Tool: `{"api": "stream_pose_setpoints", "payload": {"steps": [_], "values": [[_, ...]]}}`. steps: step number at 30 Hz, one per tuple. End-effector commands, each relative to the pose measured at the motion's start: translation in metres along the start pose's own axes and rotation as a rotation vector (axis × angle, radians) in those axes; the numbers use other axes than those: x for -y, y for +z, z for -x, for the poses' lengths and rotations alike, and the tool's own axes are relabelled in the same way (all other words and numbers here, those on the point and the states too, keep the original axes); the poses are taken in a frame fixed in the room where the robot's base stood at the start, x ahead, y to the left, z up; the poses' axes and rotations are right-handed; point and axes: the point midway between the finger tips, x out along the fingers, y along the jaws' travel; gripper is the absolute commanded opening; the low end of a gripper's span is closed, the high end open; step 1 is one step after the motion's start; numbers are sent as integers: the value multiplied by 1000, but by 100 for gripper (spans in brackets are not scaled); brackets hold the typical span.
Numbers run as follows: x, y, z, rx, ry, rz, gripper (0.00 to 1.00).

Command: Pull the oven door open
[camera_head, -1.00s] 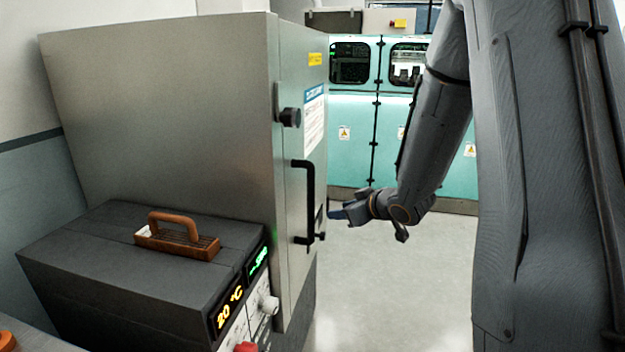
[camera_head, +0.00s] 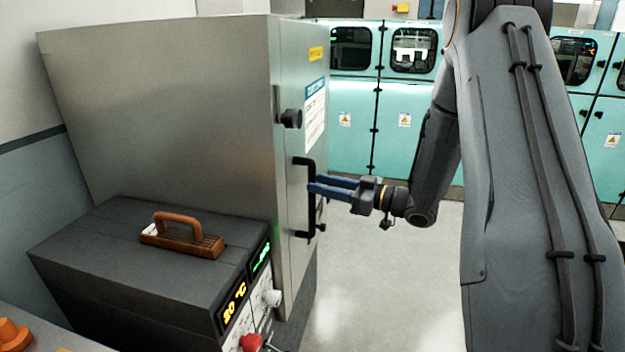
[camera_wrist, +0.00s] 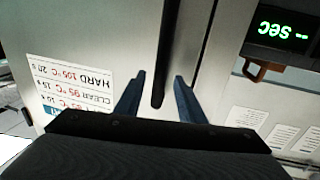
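The oven (camera_head: 160,110) is a tall grey metal cabinet at the left in the head view. Its door (camera_head: 290,80) looks shut. A black vertical bar handle (camera_head: 311,215) stands out from the door front, with a dark knob (camera_head: 290,118) above it. My gripper (camera_head: 312,185) has two blue fingers that reach the handle at mid height. In the wrist view my gripper (camera_wrist: 158,88) is open, and the dark handle (camera_wrist: 166,50) shows between the fingers, with gaps on both sides. Whether the fingertips reach past the bar is unclear.
A dark box (camera_head: 110,255) with a brown-handled tool (camera_head: 182,235) on top and a display panel (camera_head: 238,292) stands left, before the oven. Teal cabinets (camera_head: 400,130) line the back. The grey floor (camera_head: 365,300) right of the oven is clear.

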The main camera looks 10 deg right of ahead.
Motion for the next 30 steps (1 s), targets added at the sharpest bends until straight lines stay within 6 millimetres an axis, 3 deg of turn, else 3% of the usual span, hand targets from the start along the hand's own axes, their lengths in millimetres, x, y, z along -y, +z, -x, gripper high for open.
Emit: {"api": "stream_pose_setpoints", "payload": {"steps": [6,17,20,24,30], "values": [[0,0,-26,2,0,0,36],[-1,1,-33,1,3,0,36],[-1,0,-33,1,3,0,24],[-1,0,-33,1,3,0,0],[-1,0,-33,1,3,0,0]]}}
